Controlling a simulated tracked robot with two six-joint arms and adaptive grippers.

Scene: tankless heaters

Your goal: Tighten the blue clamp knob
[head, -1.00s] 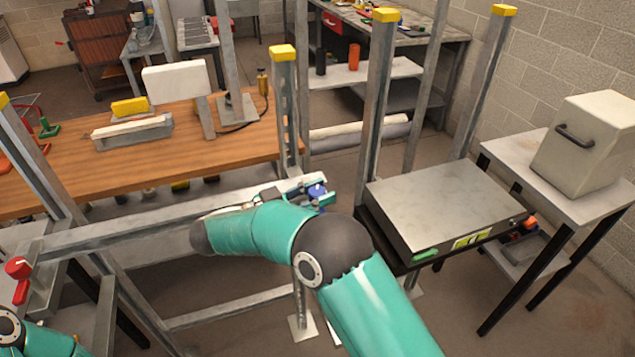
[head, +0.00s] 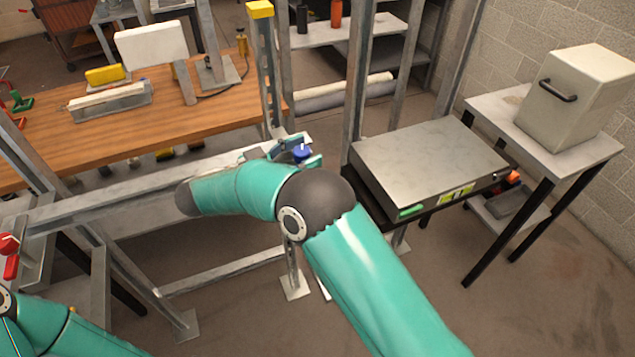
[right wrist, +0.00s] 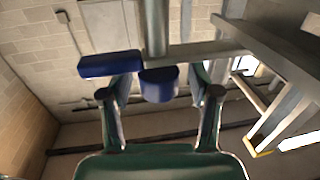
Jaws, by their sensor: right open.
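The blue clamp knob (head: 301,152) is at the right end of the grey horizontal rail (head: 130,190), partly hidden by my right gripper. My right gripper (head: 302,153) is open, with its green fingers on either side of the knob. In the right wrist view, the rounded blue knob (right wrist: 160,85) sits between the two open fingers (right wrist: 163,92), with gaps on both sides. A separate blue bar (right wrist: 110,64) lies to the left, near the left fingertip. Only part of my left arm shows at lower left; its gripper is out of view.
A red-handled clamp (head: 9,256) is at the rail's left end. Metal posts stand close around the knob. A wooden bench (head: 150,125) is behind the rail. A flat grey platform (head: 430,160) and a beige box (head: 580,95) on a table are at right.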

